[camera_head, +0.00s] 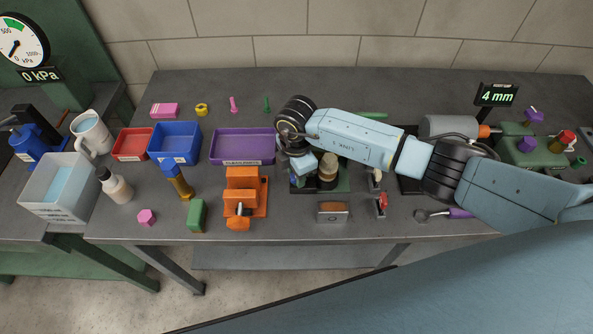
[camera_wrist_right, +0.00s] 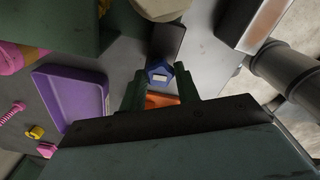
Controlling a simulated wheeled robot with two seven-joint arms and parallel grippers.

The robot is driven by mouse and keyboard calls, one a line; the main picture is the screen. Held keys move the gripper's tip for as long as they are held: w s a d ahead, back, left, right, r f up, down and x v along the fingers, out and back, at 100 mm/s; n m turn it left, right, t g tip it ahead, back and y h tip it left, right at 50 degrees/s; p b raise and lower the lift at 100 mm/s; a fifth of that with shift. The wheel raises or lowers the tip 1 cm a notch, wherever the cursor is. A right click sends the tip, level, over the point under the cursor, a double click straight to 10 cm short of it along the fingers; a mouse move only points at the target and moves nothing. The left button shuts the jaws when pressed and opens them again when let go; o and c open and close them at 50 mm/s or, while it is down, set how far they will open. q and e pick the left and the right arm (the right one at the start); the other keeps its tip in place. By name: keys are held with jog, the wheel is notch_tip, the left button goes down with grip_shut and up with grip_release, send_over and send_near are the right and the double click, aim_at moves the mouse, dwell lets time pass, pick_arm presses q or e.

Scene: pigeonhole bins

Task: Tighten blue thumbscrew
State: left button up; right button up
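In the right wrist view, a small blue faceted piece with a white patch (camera_wrist_right: 159,72) shows between the tips of my right gripper (camera_wrist_right: 160,78); it looks like the blue thumbscrew. The two dark green fingers stand apart on either side of it, with a narrow gap visible at each side. I cannot tell its depth relative to the fingertips. In the head view my right gripper (camera_head: 303,170) points down over the bench middle, right of the orange vise (camera_head: 242,190). The wrist hides most of what is under it there. My left gripper is not in view.
A purple tray (camera_head: 242,146), blue bin (camera_head: 175,142) and red bin (camera_head: 132,144) stand left. A tan round piece (camera_head: 327,172) is close right of my gripper. A metal block (camera_head: 333,212) and red-handled part (camera_head: 381,203) are in front.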

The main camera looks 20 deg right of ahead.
jog(key=shift+o, duration=1.4)
notch_tip(320, 180, up, 5)
jog(key=p, duration=0.4)
jog(key=shift+f, duration=0.1)
jog(key=shift+r+p, duration=0.55)
jog(key=shift+r, duration=0.05)
jog(key=shift+r, duration=0.35)
notch_tip(320, 180, up, 13)
jog(key=b, duration=0.2)
jog(key=shift+f, duration=0.15)
